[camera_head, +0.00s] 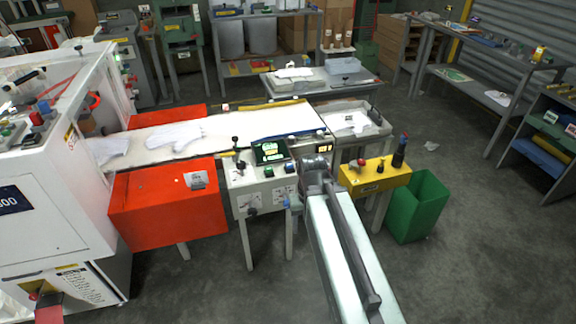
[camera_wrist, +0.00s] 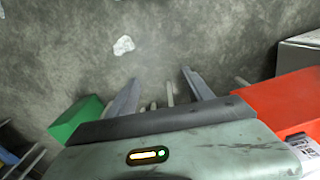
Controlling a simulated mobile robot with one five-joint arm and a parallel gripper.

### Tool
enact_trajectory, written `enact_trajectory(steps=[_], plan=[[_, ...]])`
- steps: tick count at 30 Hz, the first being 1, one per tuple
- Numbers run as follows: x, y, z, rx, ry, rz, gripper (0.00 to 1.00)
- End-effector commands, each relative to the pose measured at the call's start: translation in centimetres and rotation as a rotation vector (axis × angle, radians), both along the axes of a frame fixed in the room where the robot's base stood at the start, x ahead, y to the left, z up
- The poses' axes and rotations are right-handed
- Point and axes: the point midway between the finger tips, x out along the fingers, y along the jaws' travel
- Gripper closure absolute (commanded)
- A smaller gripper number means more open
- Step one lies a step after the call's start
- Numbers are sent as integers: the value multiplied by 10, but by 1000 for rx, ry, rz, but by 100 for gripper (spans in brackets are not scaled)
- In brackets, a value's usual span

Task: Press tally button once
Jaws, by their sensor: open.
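I cannot tell which button is the tally button. My arm reaches up to the panel's right edge in the head view, its end covering the gap beside the yellow box; the fingertips are hidden there. In the wrist view my gripper (camera_wrist: 159,76) is open, its two grey fingers apart with bare floor beyond.
A large orange-red housing (camera_head: 168,208) flanks the conveyor (camera_head: 190,135) at left. Tables and shelves line the back and right. The floor at front right is clear.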

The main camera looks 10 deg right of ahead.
Motion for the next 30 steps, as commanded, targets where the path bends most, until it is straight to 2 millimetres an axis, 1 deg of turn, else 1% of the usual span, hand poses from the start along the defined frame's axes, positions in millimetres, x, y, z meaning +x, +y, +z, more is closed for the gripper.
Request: enact_trajectory(steps=[1,2,3,5,6,7,30], plan=[[0,0,0,0,0,0,49],[0,0,0,0,0,0,57],[0,0,0,0,0,0,68],[0,0,0,0,0,0,85],[0,0,0,0,0,0,96],[0,0,0,0,0,0,100],[0,0,0,0,0,0,100]])
